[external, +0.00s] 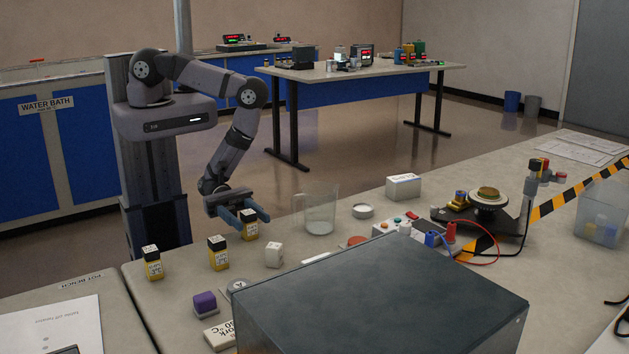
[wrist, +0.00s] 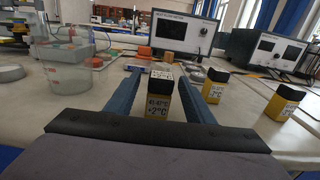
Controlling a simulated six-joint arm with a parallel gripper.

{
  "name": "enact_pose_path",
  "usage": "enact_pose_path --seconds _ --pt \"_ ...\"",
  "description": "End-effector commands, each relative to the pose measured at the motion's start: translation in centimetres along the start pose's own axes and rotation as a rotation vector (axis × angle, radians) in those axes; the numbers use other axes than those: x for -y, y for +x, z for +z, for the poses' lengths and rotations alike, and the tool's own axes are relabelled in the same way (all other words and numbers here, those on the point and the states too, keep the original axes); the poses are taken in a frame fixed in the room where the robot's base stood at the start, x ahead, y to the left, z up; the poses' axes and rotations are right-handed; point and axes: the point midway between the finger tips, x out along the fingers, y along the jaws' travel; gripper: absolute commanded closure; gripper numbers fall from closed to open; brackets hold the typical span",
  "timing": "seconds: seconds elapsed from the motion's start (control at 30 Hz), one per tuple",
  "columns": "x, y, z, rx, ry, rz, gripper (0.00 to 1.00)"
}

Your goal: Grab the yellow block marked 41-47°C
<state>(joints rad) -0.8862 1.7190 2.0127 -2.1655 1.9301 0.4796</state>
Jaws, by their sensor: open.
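A yellow block with a black top and a white label reading 41-47°C (wrist: 160,102) stands upright between the two fingers of my gripper (wrist: 164,74) in the wrist view. Gaps show on both sides of it there. In the external view this yellow block (external: 250,229) stands at the bench's far-left edge, with my gripper (external: 249,213) low around its upper part, fingers apart. Two similar yellow blocks stand apart, one near (external: 218,256) and one farther left (external: 152,266); in the wrist view they are on the right (wrist: 214,89) (wrist: 282,106).
A clear beaker (external: 318,212) stands to the right of my gripper. A white cube (external: 274,255) and a purple-topped block (external: 205,304) stand nearby. A large dark box (external: 380,295) fills the front. Bench room is bare around the left blocks.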

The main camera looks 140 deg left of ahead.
Motion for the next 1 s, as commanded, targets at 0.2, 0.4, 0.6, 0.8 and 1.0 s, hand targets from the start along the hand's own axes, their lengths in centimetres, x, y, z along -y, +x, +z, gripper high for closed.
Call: enact_pose_path --seconds 0.2,0.4,0.6,0.8,1.0 --pt "0.0 0.0 0.0 0.0 0.0 0.0 0.64" --pt "0.0 0.0 0.0 0.001 0.0 0.0 0.97" --pt "0.0 0.0 0.0 0.0 0.0 0.0 0.97" --pt "0.0 0.0 0.7 0.0 0.0 -0.001 0.97" --pt "0.0 0.0 2.6 0.001 0.0 -0.001 0.97"
